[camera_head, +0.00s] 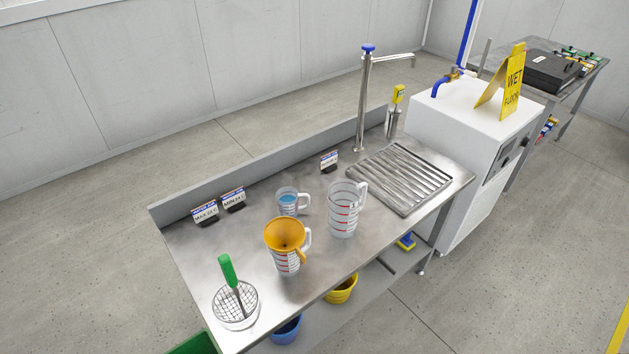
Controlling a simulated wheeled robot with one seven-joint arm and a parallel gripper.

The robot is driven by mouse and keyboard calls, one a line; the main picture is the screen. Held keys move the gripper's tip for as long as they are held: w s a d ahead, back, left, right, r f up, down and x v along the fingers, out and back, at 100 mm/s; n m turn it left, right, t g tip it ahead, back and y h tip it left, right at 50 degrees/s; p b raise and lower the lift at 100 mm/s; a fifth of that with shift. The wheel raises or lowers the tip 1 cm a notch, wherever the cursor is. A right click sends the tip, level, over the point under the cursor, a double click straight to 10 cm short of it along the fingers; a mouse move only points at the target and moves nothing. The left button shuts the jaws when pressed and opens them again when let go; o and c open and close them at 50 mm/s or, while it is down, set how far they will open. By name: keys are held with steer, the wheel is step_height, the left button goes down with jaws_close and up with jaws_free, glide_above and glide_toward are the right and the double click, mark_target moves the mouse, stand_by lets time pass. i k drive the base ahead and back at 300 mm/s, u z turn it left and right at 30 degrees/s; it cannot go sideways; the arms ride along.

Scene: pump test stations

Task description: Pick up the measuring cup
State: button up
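Three clear measuring cups with handles stand upright on the steel bench (190,262). The largest measuring cup (343,215) has red marks and stands nearest the drain grate. A second measuring cup (288,263) has an orange funnel (284,233) sitting in its top. A small measuring cup (288,203) behind it shows blue at its top, and I cannot tell whether that is liquid. The task does not tell these cups apart. My gripper is not in view.
Small signs (233,199) line the back edge. A tall tap (363,100) rises behind the drain grate (400,177). A white cabinet (465,125) bears a yellow wet-floor sign (513,85).

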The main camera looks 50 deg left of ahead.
mark_target(287, 198)
steer(key=u, duration=0.55)
steer(key=i, duration=1.2)
steer(key=u, duration=1.7)
steer(key=i, duration=0.6)
steer(key=u, duration=0.65)
